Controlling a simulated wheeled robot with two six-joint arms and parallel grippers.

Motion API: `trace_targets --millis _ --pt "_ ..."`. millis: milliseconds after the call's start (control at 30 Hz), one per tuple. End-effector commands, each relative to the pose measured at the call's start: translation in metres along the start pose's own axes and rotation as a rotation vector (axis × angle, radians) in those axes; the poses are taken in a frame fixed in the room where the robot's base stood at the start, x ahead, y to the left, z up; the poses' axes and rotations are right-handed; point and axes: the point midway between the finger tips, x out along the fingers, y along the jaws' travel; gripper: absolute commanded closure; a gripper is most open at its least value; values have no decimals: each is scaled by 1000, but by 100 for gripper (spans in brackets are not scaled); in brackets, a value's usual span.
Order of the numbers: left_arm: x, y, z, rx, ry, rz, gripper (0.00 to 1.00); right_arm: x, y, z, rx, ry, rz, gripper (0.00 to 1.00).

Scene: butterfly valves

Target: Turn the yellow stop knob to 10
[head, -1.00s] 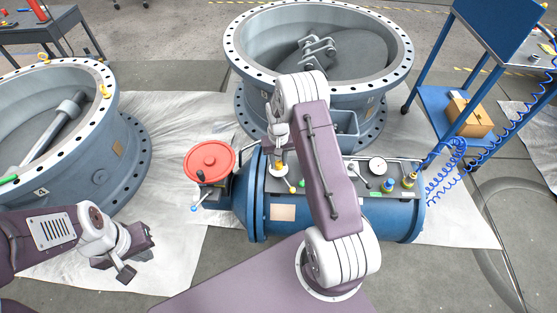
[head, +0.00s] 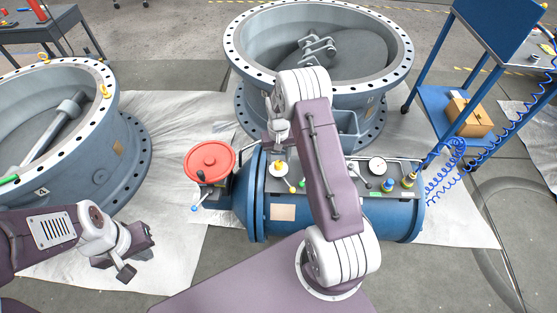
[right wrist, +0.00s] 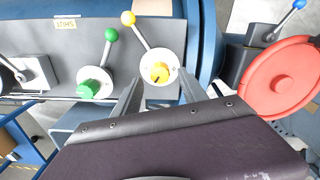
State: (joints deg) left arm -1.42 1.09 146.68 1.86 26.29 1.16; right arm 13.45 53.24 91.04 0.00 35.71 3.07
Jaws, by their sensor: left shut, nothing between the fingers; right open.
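The yellow stop knob (right wrist: 160,72) sits on a round white dial, with a dark mark on its face in the right wrist view; the dial's figures are too small to read. In the head view the knob (head: 278,168) shows just in front of my right gripper (head: 279,146). My right gripper (right wrist: 161,84) is open, its two fingers pointing toward the panel on either side of the knob's lower side, with nothing held. It appears a little off the panel. My left gripper (head: 130,263) is shut and empty, at lower left, far from the knob.
A red handwheel (head: 210,161) stands left of the blue cylinder (head: 385,218). Large grey valve bodies (head: 345,95) stand behind and at left.

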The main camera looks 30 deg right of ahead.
Motion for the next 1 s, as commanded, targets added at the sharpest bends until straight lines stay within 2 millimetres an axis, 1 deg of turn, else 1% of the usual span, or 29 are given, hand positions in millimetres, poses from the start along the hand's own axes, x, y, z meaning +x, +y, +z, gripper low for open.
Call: trace_targets --millis 33,100,200,300,433,867,933,967,1000 --pt "-5 0 0 0 0 0 100 -16 0 -1 0 4 0 50" --pt "-8 0 -1 0 0 0 100 -32 0 -1 0 4 0 50" --pt "-11 0 -1 0 0 0 100 -52 0 -1 0 4 0 50" --pt "-13 0 -1 0 0 0 100 -64 0 -1 0 2 0 50" --pt "-13 0 -1 0 0 0 100 -69 0 0 0 2 0 50" --pt "-13 0 -1 0 0 0 100 -69 0 0 0 1 0 50" --pt "-20 0 -2 0 0 0 100 -79 -5 -2 -10 8 0 50" --pt "-25 0 -2 0 0 0 100 -88 -8 -4 -17 20 -1 50" --pt "-31 1 -3 0 0 0 100 -106 -14 -9 -30 45 -3 50"
